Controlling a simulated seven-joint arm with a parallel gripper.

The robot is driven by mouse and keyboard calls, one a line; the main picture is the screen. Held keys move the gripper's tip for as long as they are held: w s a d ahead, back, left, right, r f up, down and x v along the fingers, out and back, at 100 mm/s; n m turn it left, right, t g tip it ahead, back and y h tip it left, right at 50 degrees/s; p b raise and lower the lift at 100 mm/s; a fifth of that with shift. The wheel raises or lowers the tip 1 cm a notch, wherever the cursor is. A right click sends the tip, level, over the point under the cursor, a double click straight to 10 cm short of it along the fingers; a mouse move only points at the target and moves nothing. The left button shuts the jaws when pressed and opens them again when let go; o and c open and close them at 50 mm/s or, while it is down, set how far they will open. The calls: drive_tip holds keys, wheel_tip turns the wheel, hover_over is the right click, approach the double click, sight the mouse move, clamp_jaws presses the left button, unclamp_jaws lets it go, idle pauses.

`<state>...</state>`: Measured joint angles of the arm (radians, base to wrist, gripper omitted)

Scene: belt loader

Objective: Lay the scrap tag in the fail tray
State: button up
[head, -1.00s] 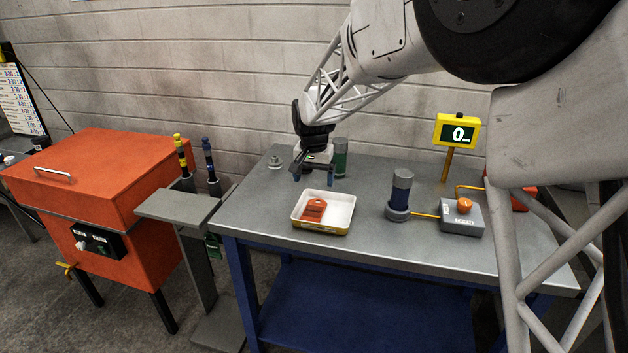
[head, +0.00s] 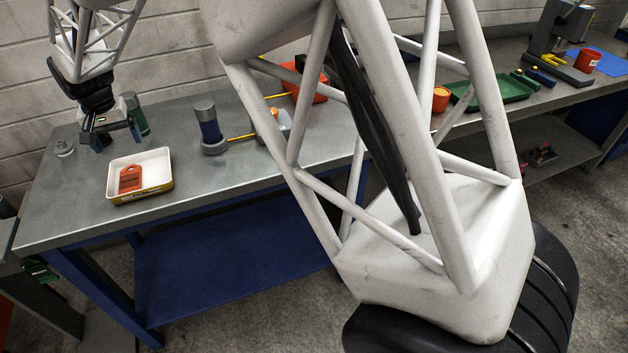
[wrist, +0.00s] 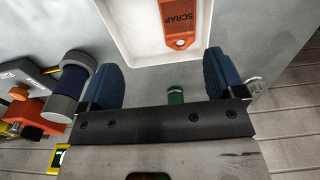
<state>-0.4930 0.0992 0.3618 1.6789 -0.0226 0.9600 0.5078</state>
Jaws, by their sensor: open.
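The scrap tag, an orange tag (head: 131,178), lies flat inside a white tray with a yellow outer wall (head: 156,186) on the grey workbench. In the wrist view the orange tag (wrist: 181,22) shows the word SCRAP and rests on the white tray floor (wrist: 140,22). My gripper (head: 112,140) is just behind the tray, above the bench, apart from the tag. In the wrist view its two blue-padded fingers (wrist: 163,82) are spread with nothing between them. I cannot read any label on the tray.
A blue and grey cylinder (head: 210,130) stands right of the tray, and a green cylinder (head: 137,114) stands close behind my gripper. A small clear item (head: 63,147) is at the left. A green tray (head: 500,88) sits on the farther bench. The bench front is clear.

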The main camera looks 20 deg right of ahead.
drive_tip(key=s+d+r+t, duration=0.1)
drive_tip(key=s+d+r, duration=0.4)
drive_tip(key=s+d, duration=0.5)
drive_tip(key=s+d+r, duration=0.5)
drive_tip(key=s+d, duration=0.1)
drive_tip(key=d, duration=0.7)
drive_tip(key=s+d+f, duration=0.1)
drive_tip(key=s+d, duration=0.3)
drive_tip(key=s, duration=0.4)
drive_tip(key=s+d+f, duration=0.1)
drive_tip(key=s+d, duration=0.4)
drive_tip(key=s, duration=0.3)
drive_tip(key=s+d+f+t, duration=0.1)
drive_tip(key=s+d, duration=0.4)
drive_tip(key=s, duration=0.3)
drive_tip(key=shift+d, duration=0.2)
